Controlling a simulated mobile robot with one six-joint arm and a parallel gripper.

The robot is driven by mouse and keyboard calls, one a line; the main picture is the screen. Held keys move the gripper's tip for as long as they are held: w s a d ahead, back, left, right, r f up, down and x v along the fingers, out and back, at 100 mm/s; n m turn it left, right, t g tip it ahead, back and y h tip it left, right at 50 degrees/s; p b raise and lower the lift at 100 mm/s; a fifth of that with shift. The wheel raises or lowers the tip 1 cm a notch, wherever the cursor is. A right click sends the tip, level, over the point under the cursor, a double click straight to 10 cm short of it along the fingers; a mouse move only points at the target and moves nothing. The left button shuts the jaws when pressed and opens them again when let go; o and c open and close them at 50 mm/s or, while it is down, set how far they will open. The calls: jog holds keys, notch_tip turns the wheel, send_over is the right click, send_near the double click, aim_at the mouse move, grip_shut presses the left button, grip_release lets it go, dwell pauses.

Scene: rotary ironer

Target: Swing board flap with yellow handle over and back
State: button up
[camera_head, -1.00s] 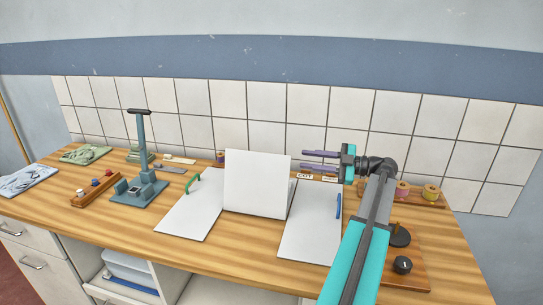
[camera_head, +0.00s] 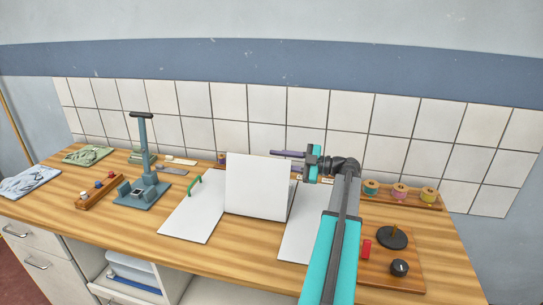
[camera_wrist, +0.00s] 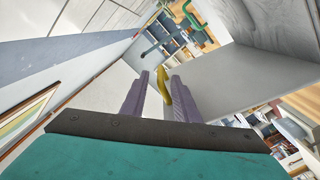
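The white middle flap (camera_head: 257,187) of the board stands raised in the head view, leaning slightly. The board's left flap (camera_head: 195,215) with a green handle (camera_head: 194,183) and its right flap (camera_head: 302,225) lie flat on either side. The yellow handle (camera_wrist: 164,84) shows in the wrist view beside a large grey panel face (camera_wrist: 250,80). My gripper (camera_wrist: 160,92) is open, its two purple fingers on either side of the yellow handle with visible gaps. In the head view, my gripper (camera_head: 285,160) is at the flap's upper right edge. The flap hides the yellow handle there.
A grey-blue stand (camera_head: 145,170) and a wooden tray with small knobs (camera_head: 97,193) are on the left. Thread spools (camera_head: 400,191) and a panel with a dark knob (camera_head: 400,267) are on the right. The tiled wall rises close behind. The bench front is clear.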

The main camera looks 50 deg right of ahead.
jog(key=shift+x, duration=1.25)
